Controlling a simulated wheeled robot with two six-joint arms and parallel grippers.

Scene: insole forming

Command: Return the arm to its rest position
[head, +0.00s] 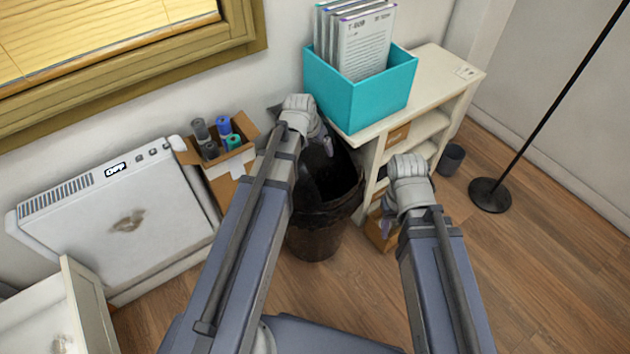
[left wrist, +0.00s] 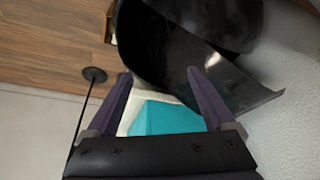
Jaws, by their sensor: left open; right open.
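My left arm reaches forward from the lower left in the head view. Its gripper (head: 326,145) hangs over the mouth of the dark waste bin (head: 316,238). In the left wrist view the two dark purple fingers of the left gripper (left wrist: 158,74) stand wide apart with nothing between them. My right arm rises from the lower right. Its gripper (head: 387,224) points down in front of the white shelf unit (head: 452,88), and its fingertips are small and partly hidden by the wrist.
A teal file box (head: 372,102) with papers stands on the shelf unit. A cardboard box (head: 232,162) of rolls and a white heater-like unit (head: 125,225) are at left. A thin black pole on a round base (head: 490,195) stands at right. Wooden floor is clear at lower right.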

